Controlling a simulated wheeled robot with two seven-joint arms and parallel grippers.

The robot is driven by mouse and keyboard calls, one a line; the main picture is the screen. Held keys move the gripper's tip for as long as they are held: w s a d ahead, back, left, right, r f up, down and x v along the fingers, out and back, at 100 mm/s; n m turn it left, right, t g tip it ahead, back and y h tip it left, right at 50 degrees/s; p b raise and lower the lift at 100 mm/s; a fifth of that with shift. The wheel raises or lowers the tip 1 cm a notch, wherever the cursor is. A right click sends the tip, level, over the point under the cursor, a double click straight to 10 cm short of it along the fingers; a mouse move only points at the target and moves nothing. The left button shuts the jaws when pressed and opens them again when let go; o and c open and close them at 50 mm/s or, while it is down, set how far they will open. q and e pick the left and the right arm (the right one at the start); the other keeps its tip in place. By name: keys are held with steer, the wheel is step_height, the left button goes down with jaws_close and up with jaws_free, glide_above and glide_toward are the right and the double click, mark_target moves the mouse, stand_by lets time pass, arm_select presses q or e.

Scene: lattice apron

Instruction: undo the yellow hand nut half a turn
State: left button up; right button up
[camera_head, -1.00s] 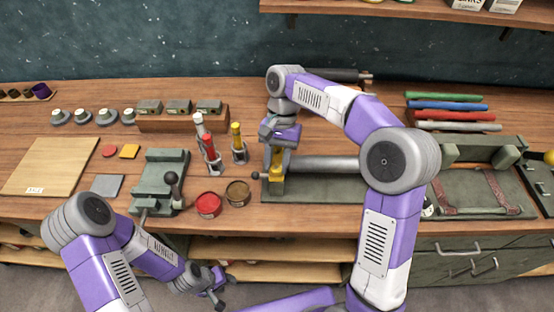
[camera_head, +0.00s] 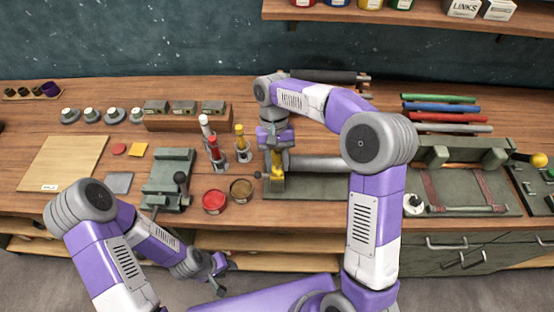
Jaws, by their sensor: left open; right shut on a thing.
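The yellow hand nut (camera_head: 278,181) is at the left end of a grey pipe (camera_head: 330,163), on a dark green fixture plate (camera_head: 320,186). My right gripper (camera_head: 277,152) points down from above and is shut on the yellow nut. Its fingers hide part of the nut, so the exact grip and the thread are not clear. My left gripper (camera_head: 220,272) is open and empty, low in front of the bench's front edge, well apart from the nut.
A green clamp block with a black-knobbed lever (camera_head: 181,178), a red tin (camera_head: 214,201) and a brown tin (camera_head: 241,190) stand left of the nut. Red and yellow bottles (camera_head: 216,152) stand behind them. A strapped green cradle (camera_head: 465,190) is at right.

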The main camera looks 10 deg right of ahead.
mark_target(275, 160)
steer(key=o, duration=1)
steer(key=shift+o, duration=0.2)
steer(key=p+v, duration=0.2)
steer(key=v, duration=0.5)
steer(key=shift+w+r, duration=0.2)
steer(key=shift+r, duration=0.05)
